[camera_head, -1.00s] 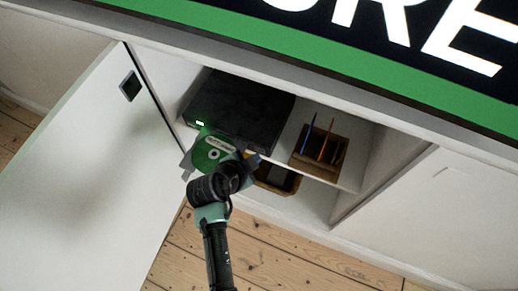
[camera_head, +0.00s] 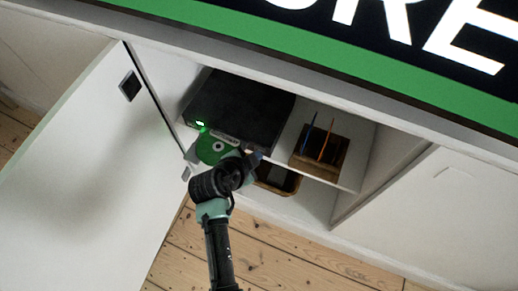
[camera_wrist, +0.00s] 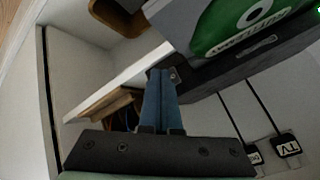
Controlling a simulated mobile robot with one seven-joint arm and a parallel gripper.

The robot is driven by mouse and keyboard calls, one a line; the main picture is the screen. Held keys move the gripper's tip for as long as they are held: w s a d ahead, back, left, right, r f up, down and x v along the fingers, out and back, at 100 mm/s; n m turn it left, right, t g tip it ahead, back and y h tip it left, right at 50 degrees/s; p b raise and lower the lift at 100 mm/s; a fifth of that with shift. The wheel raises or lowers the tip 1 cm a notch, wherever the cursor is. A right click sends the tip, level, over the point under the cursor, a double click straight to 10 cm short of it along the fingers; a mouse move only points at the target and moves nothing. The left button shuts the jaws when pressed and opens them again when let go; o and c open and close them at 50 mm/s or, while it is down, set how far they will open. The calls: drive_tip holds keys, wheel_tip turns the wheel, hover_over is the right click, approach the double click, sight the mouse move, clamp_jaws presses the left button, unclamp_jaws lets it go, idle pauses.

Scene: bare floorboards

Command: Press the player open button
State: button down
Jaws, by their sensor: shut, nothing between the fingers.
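The player (camera_head: 240,108) is a black box on the cabinet shelf, with a lit green display (camera_head: 200,124) at its front left. A grey tray bearing a green disc (camera_head: 211,149) sticks out of its front. The disc also shows at the top right of the wrist view (camera_wrist: 222,30), above the player's dark body (camera_wrist: 262,62). My gripper (camera_wrist: 162,74) is shut and empty, its blue fingers reaching to beside the tray's edge; I cannot tell if they touch. In the head view my arm hides part of the player's front. I cannot make out the open button.
The cabinet door (camera_head: 85,165) stands open at left. A wooden box (camera_head: 333,150) with pens stands on the shelf to the right of the player. A brown container (camera_head: 290,184) sits below. Labelled plugs (camera_wrist: 287,147) and cables show in the wrist view.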

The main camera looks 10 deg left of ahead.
drive_tip(key=shift+s, duration=0.1)
drive_tip(key=shift+s+a+p, duration=0.15)
drive_tip(key=shift+s+p, duration=0.15)
drive_tip(key=shift+s, duration=0.55)
drive_tip(key=shift+s+a+p, duration=0.25)
drive_tip(key=shift+s+p, duration=0.05)
drive_tip(key=shift+s, duration=0.9)
drive_tip(key=shift+s+a+p, duration=0.25)
drive_tip(key=shift+s+p, duration=0.05)
drive_tip(key=shift+s, duration=0.95)
idle(1.2)
